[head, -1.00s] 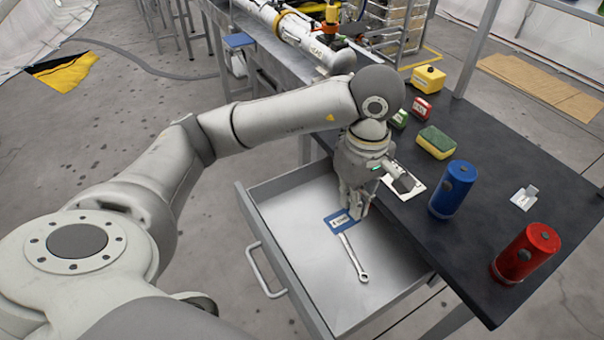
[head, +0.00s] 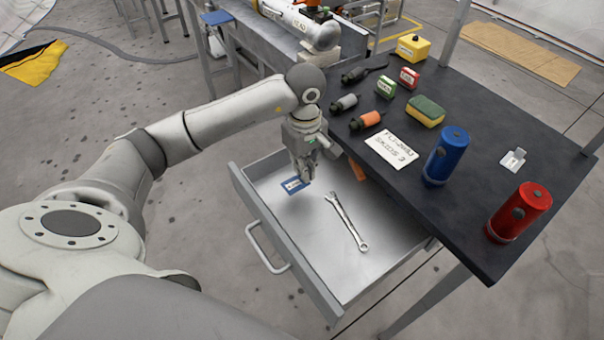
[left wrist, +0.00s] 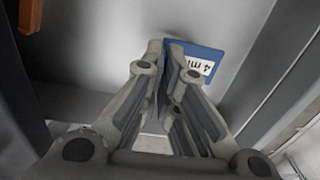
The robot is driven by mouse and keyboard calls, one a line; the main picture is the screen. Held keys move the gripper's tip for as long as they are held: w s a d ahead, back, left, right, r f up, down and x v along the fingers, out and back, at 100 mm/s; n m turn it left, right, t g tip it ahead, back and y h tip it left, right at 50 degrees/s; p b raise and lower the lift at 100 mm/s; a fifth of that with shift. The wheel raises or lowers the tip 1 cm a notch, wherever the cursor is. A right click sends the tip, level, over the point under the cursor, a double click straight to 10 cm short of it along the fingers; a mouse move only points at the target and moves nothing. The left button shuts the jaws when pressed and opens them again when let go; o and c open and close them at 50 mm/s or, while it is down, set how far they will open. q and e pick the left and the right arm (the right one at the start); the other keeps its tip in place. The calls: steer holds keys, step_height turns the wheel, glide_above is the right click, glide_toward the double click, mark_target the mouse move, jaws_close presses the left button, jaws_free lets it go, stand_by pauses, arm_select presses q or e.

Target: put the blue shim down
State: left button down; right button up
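The blue shim (head: 291,186) is a small flat blue plate with a white label, over the far left part of the open drawer (head: 262,222). My left gripper (head: 303,180) points down into the drawer beside it. In the left wrist view the fingers (left wrist: 165,47) are nearly together at their tips, on the edge of the shim (left wrist: 205,60), whose label reads "4 m" before it is cut off. I cannot tell whether the shim touches the drawer floor. My right gripper is not in view.
A wrench (head: 347,222) lies in the drawer, right of the shim. An orange item (head: 357,170) shows near the table edge. A blue cylinder (head: 446,156), a red cylinder (head: 519,212), a sponge (head: 426,111) and a white card (head: 391,150) are on the dark table. The drawer's front floor is clear.

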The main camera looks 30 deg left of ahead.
arm_select(q)
steer(key=shift+w+a+f, duration=0.1)
steer(key=shift+a+f, duration=0.1)
steer(key=shift+f, duration=0.05)
steer(key=f, duration=0.2)
steer(key=f+p, duration=0.1)
steer(key=shift+a, duration=0.25)
steer(key=shift+w+f, duration=0.1)
steer(key=shift+f, duration=0.25)
steer(key=shift+f, duration=0.15)
steer(key=c, duration=1.6)
jaws_free()
steer(key=shift+c, duration=0.2)
step_height(320, 180, up, 12)
steer(key=b, duration=0.1)
steer(key=shift+r, duration=0.2)
